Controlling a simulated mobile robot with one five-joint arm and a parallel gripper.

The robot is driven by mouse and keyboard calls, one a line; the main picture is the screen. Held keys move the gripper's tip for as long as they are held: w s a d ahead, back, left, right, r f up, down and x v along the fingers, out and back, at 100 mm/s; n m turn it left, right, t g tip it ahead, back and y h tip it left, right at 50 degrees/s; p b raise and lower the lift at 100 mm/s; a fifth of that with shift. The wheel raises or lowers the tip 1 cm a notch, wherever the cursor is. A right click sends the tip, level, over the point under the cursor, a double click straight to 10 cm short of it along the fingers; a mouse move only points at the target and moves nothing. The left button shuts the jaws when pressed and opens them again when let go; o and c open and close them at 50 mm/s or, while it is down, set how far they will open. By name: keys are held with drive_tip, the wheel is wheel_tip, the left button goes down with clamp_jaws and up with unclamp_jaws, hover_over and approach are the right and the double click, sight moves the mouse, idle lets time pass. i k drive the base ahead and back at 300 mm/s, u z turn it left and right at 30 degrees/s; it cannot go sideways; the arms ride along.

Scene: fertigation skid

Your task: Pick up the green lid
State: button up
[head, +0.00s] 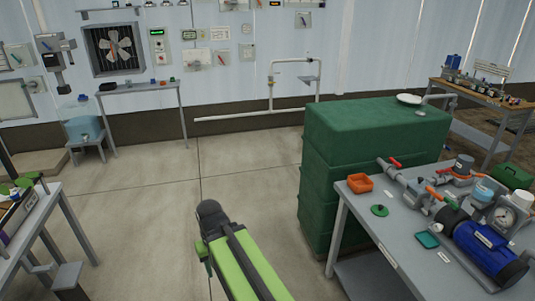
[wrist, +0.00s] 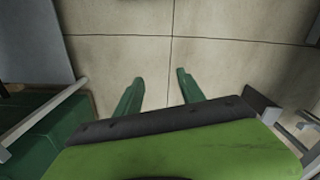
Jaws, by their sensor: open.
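The green lid (head: 379,210) is a small round disc with a raised middle. It lies flat near the left edge of the grey bench (head: 400,262) at the right in the head view, just in front of the orange tray. My gripper (wrist: 160,77) shows in the wrist view with its two green fingers apart. Nothing is between them, and bare floor tiles show beyond. My green arm rises from the bottom middle of the head view, left of the bench and away from the lid. The lid is not recognisable in the wrist view.
An orange tray (head: 360,183), a teal tray (head: 427,240), a blue pump (head: 488,248) and grey pipework with red handles (head: 403,175) are on the bench. A large green tank (head: 375,125) stands behind it. The tiled floor in the middle is clear.

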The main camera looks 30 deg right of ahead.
sight(380, 210)
drive_tip(key=z, duration=4.1)
drive_tip(key=i, duration=0.1)
drive_tip(key=u, duration=2.2)
drive_tip(key=k, duration=0.95)
drive_tip(key=u, duration=0.2)
drive_tip(key=i, duration=0.9)
drive_tip(key=z, duration=0.15)
drive_tip(key=k, duration=0.35)
drive_tip(key=u, duration=0.55)
drive_tip(key=i, duration=1.45)
drive_tip(key=u, duration=0.75)
